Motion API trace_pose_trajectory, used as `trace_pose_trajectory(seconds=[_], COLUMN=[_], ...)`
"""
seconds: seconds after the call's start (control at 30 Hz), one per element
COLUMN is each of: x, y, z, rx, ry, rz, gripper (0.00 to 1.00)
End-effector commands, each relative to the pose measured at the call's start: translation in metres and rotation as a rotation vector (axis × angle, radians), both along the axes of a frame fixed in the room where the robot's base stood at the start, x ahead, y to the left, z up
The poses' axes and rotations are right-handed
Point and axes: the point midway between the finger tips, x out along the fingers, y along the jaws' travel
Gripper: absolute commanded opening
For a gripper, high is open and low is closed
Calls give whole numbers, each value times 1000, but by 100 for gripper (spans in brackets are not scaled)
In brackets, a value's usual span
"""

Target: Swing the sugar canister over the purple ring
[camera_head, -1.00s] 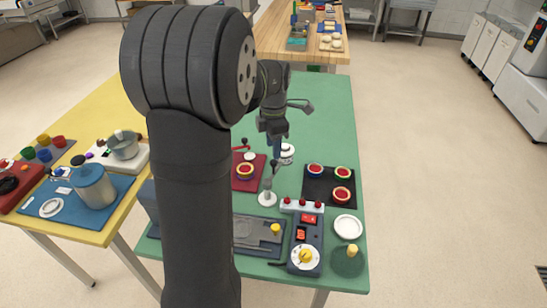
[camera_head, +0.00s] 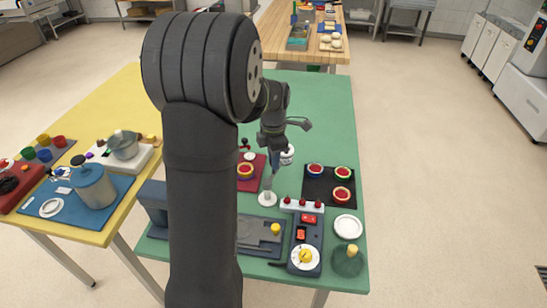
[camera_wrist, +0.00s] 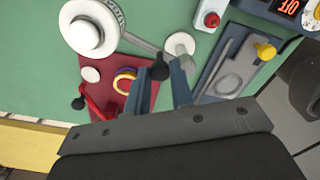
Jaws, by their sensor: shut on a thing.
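The sugar canister seems to be the white round container (camera_wrist: 86,34) at the upper left of the wrist view. It also shows, partly hidden behind my gripper, in the head view (camera_head: 288,156). A thin bar links it to a white round pivot (camera_wrist: 180,45), which stands on the green table in the head view (camera_head: 267,198). The purple ring (camera_wrist: 124,78), with yellow on it, lies on a red mat (camera_wrist: 108,68). The canister is beside the mat, not over the ring. My gripper (camera_wrist: 166,78) is shut on a black knob (camera_wrist: 160,68) near the bar.
The red mat also bears a white disc (camera_wrist: 91,74) and a red lever with a black knob (camera_wrist: 78,103). A dark mat with several coloured rings (camera_head: 318,190) lies to the right. A grey plate with a yellow knob (camera_wrist: 264,51) is near the pivot.

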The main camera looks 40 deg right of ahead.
Motion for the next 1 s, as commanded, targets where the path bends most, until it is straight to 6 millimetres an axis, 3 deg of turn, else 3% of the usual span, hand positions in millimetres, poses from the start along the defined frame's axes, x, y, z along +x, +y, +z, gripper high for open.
trace_pose_trajectory(seconds=[0.47,1.0], x=[5,19], y=[3,19], z=[0,0], rx=[-2,-3], ry=[-1,-2], rz=[113,590], gripper=[0,0])
